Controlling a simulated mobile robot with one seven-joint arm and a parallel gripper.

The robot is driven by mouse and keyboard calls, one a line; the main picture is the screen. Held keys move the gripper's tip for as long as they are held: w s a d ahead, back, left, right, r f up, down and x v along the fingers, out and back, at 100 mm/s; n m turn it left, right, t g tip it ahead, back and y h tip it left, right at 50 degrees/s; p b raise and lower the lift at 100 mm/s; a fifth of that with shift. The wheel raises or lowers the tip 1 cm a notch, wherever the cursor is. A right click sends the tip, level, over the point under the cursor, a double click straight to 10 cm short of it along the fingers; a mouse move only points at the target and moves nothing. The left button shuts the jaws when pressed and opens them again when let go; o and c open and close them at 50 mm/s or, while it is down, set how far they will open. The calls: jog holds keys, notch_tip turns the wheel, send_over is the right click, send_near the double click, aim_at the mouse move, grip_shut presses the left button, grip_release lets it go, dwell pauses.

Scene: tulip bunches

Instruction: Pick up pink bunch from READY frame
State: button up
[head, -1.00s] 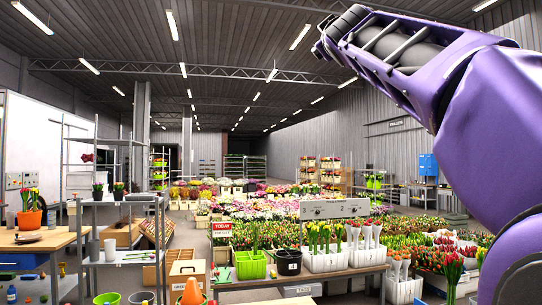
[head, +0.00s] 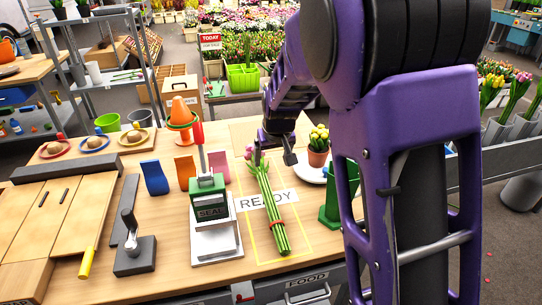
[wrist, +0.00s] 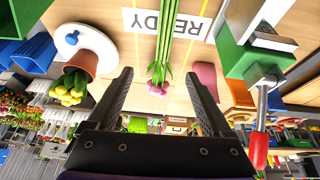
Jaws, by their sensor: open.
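The pink bunch (head: 266,205) lies on the bench inside the yellow-outlined READY frame (head: 306,230). Its green stems point toward the front, with a red band around them, and its pink heads are at the far end. In the wrist view the pink bunch (wrist: 162,72) shows its heads between my fingers and its stems running to the top edge. My gripper (head: 275,150) is open by the flower-head end. In the wrist view my gripper (wrist: 157,76) has its two fingers apart, one on each side of the heads, and holds nothing. The height gap is unclear.
A green sealing press (head: 207,195) with a red handle stands just left of the frame. A potted yellow plant (head: 317,157) on a white plate and a green holder (head: 331,212) stand right.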

aim_at(266, 187)
jog(key=shift+g, duration=0.3)
jog(key=x, duration=0.4)
jog(key=s+x, duration=0.1)
jog(key=x, duration=0.3)
jog(key=b+x, duration=0.1)
jog(key=x, duration=0.3)
jog(key=shift+s+a+f, duration=0.1)
jog(key=shift+s+f, duration=0.1)
jog(key=shift+f, duration=0.15)
jog(key=shift+x, duration=3.1)
jog(key=shift+a, duration=0.15)
grip_shut()
